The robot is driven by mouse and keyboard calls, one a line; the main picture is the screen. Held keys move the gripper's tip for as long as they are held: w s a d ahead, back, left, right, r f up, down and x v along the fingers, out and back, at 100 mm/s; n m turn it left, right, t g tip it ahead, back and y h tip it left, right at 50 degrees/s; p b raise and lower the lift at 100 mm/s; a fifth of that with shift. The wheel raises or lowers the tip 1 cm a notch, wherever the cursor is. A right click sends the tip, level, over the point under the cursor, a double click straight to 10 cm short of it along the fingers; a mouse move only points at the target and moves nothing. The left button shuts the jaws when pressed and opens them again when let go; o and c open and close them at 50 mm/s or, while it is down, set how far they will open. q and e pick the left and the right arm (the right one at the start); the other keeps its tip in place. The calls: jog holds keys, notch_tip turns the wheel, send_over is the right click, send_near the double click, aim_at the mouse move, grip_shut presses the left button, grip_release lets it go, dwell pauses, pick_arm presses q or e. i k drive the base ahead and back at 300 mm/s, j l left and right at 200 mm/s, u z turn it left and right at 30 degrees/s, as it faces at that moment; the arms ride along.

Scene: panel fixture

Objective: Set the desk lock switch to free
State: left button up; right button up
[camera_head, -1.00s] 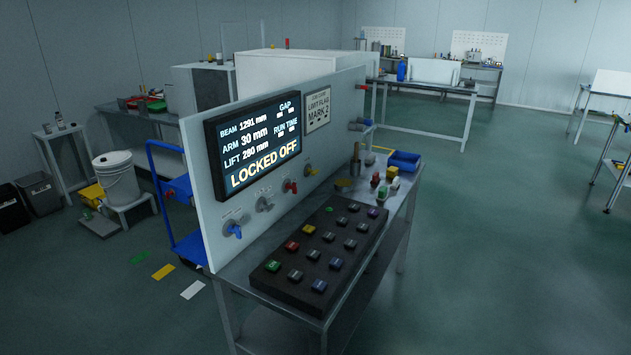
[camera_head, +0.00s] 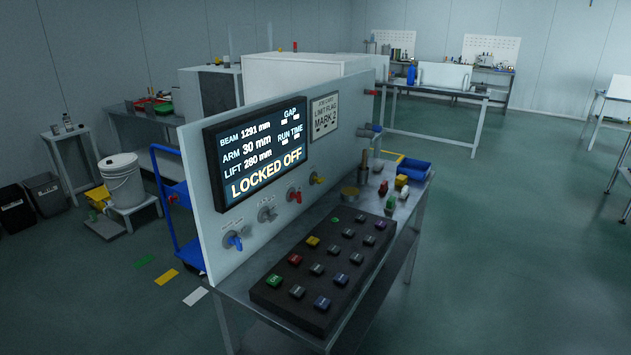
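A white upright panel (camera_head: 212,238) stands along the back of a metal desk (camera_head: 232,302). Its dark display (camera_head: 258,152) reads LOCKED OFF, with BEAM 1291 mm, ARM 30 mm and LIFT 280 mm. Below the display sits a row of rotary switches: a blue one (camera_head: 234,240), a grey one (camera_head: 268,213), a red one (camera_head: 294,196) and a yellow one (camera_head: 317,179). Their labels are too small to read, so I cannot tell which is the lock switch. Neither of my grippers is in view.
A black keypad (camera_head: 322,268) with several coloured buttons lies on the desk in front of the panel. Small coloured items and a blue tray (camera_head: 415,169) are at the desk's far end. A blue cart (camera_head: 187,251) stands behind the panel. The floor at right is open.

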aim_at(318, 180)
jog(key=i+l, duration=0.2)
jog(key=l, duration=0.15)
jog(key=i+l, duration=0.15)
jog(key=l, duration=0.25)
jog(key=i+l+u, duration=0.1)
jog(key=l, duration=0.25)
jog(key=i+l, duration=0.3)
jog(key=i+l+u, duration=0.1)
jog(key=l, duration=0.35)
jog(key=i+l, duration=0.2)
jog(key=l, duration=0.2)
jog(key=i+l, duration=0.15)
jog(key=i, duration=0.35)
jog(key=i+l+u, duration=0.1)
jog(key=i, duration=0.35)
jog(key=i+l, duration=0.25)
jog(key=i, duration=0.25)
